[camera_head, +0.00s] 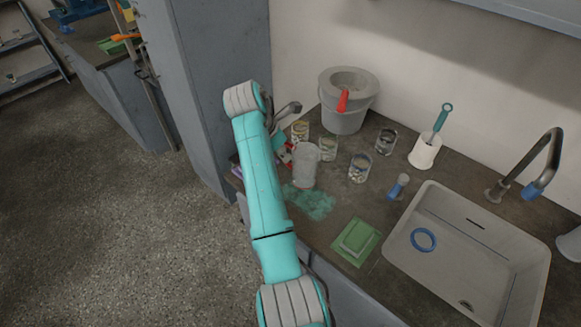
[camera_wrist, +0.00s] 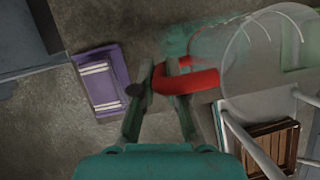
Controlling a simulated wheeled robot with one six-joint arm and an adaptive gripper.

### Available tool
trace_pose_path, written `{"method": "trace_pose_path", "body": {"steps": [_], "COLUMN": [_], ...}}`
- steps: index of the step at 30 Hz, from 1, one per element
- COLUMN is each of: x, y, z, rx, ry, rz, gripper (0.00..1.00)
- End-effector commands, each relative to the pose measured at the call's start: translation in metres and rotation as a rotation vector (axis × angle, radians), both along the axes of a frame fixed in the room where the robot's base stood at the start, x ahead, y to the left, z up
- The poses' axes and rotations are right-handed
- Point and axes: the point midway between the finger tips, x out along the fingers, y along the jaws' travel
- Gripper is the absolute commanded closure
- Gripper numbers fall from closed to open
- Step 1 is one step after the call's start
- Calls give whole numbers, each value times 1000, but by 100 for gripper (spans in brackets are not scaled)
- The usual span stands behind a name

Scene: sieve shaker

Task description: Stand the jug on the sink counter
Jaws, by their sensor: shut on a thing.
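The jug (camera_head: 305,167) is pale and see-through, with a red handle, and shows over the left part of the sink counter (camera_head: 335,210), by a teal patch. In the wrist view the jug (camera_wrist: 262,62) is at upper right, its open rim facing the camera. My gripper (camera_wrist: 156,82) is shut on the red handle, left of the jug body. In the head view my teal arm partly hides the gripper and handle. Whether the jug's base touches the counter cannot be told.
Glass beakers (camera_head: 360,167) and a grey bucket (camera_head: 343,115) stand behind the jug. A green pad (camera_head: 357,241) lies in front. The sink (camera_head: 420,268), holding a blue ring, is to the right. In the wrist view, a purple block (camera_wrist: 101,80) lies left of my gripper.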

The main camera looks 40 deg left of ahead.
Motion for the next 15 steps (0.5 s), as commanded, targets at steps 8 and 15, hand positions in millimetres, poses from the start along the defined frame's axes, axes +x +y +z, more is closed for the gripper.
{"method": "trace_pose_path", "body": {"steps": [8,15], "x": [0,0], "y": [0,0], "z": [-26,-60], "rx": [0,-1], "ry": [0,0], "rz": [-1,0], "gripper": [100,100]}}
